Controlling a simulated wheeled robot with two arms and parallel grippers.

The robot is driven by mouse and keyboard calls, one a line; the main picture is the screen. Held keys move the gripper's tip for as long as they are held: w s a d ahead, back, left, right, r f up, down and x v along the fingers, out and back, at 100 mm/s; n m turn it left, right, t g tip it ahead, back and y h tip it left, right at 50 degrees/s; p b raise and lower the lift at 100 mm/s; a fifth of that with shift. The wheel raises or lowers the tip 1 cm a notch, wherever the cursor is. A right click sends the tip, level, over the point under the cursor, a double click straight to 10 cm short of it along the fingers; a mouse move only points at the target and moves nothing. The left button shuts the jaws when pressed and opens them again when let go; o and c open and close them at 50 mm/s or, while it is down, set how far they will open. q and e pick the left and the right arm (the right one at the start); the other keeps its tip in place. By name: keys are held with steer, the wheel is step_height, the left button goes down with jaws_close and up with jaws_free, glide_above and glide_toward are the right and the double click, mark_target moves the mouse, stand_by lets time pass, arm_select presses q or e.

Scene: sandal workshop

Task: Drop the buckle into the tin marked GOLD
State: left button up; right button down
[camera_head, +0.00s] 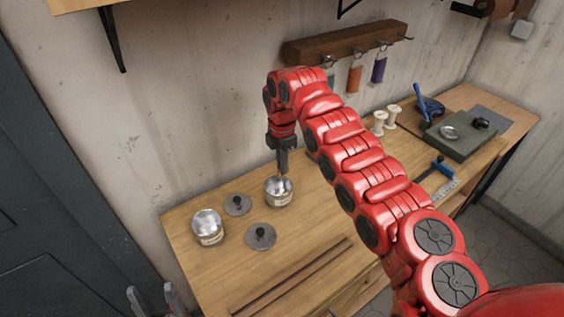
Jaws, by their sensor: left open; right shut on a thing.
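My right gripper (283,172) points straight down over the right-hand tin (278,197). It is shut on a small gold-coloured thing, apparently the buckle (284,181), at or just inside the tin's mouth; the exact height is hard to tell. This tin is silvery, open and upright, with a pale label. A second open tin (207,228) with a similar label stands to its left. The lettering on both labels is too small to read. My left gripper (153,300) is open and empty at the bottom left edge, in front of the table.
Two round grey lids with dark knobs (237,204) (261,237) lie on the wooden table (210,278) near the tins. Dark strips (292,280) lie along the front. White spools (391,116), a green block (463,138) and blue-handled tools (429,107) are at right.

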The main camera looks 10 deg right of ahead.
mark_target(282, 179)
steer(key=shift+s+a+f, duration=0.1)
steer(key=shift+f, duration=2.9)
steer(key=c, duration=0.9)
jaws_free()
